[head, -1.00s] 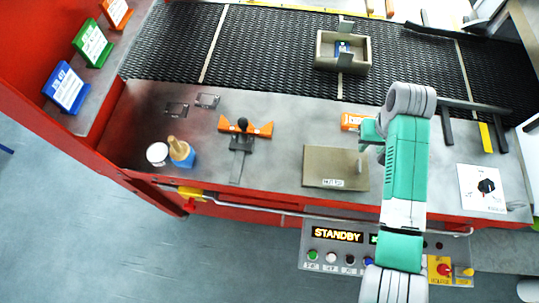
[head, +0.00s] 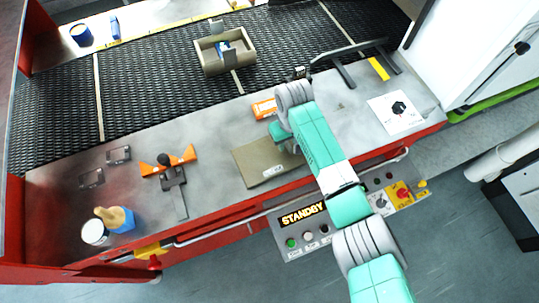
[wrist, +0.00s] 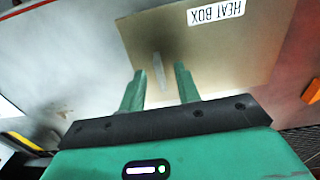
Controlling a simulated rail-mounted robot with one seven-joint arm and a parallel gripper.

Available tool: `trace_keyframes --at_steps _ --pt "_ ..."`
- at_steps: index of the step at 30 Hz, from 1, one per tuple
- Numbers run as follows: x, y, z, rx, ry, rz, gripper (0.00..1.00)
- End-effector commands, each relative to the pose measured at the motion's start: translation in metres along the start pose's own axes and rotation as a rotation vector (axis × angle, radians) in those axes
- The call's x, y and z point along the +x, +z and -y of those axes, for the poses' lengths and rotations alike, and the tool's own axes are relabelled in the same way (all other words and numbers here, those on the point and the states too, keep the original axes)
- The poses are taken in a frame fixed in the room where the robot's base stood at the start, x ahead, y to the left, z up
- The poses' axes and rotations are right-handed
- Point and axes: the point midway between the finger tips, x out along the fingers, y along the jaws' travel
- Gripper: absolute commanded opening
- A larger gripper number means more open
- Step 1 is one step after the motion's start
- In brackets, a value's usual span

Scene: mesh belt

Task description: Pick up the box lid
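The box lid is a flat tan-brown panel (head: 255,166) with a white label, lying on the grey work surface in front of the belt. In the wrist view the lid (wrist: 225,60) has a "HEAT BOX" label and a thin upright grey handle (wrist: 158,72). My gripper (wrist: 160,67) is open above the lid, its two green fingers pointing at it. The handle appears between the fingers, with gaps on both sides. In the head view my arm hides the lid's right part and the fingertips.
An open tan box (head: 226,60) with something blue inside stands on the black mesh belt (head: 150,90). An orange item (head: 264,108) lies behind the lid.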

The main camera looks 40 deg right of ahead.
Motion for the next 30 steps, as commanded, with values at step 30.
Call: trace_keyframes --at_steps 30 --pt "-0.0008 -0.0002 0.0001 0.0 -0.001 -0.001 0.0"
